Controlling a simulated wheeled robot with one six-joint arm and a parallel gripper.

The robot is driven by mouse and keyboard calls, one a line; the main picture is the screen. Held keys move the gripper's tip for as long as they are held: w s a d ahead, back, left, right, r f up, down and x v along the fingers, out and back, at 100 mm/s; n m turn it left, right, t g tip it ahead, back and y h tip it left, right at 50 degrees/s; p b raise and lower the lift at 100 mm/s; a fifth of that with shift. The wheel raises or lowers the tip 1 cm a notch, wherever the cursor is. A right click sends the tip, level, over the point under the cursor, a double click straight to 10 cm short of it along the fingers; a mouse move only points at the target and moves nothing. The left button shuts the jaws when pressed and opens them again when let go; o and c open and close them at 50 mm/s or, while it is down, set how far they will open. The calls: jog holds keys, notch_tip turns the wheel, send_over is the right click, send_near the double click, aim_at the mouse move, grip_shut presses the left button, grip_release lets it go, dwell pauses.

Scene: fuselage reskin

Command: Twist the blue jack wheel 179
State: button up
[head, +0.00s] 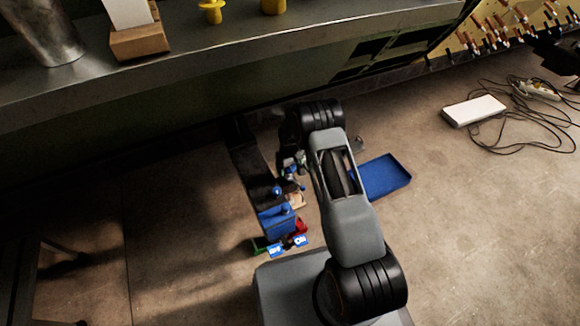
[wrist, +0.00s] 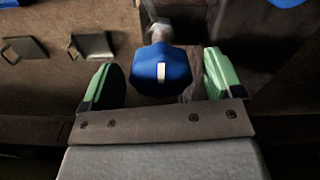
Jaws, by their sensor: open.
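The blue jack wheel (wrist: 160,72) is in the middle of the wrist view, on the end of a grey metal shaft. A short white mark shows on its near face. My gripper (wrist: 163,84) is open, with one green-padded finger on each side of the wheel. A gap shows between the wheel and each finger. In the head view my arm hides most of the gripper, and I cannot tell which small blue part there is this wheel.
Two dark square plates (wrist: 92,46) lie left of the wheel. In the head view a blue tray (head: 385,176) lies on the floor right of my arm, and a blue box (head: 278,222) stands left of it. A long grey bench (head: 250,50) runs across the back.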

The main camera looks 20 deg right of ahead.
jog(key=shift+c, duration=0.4)
jog(key=c, duration=0.8)
jog(key=shift+c, duration=0.2)
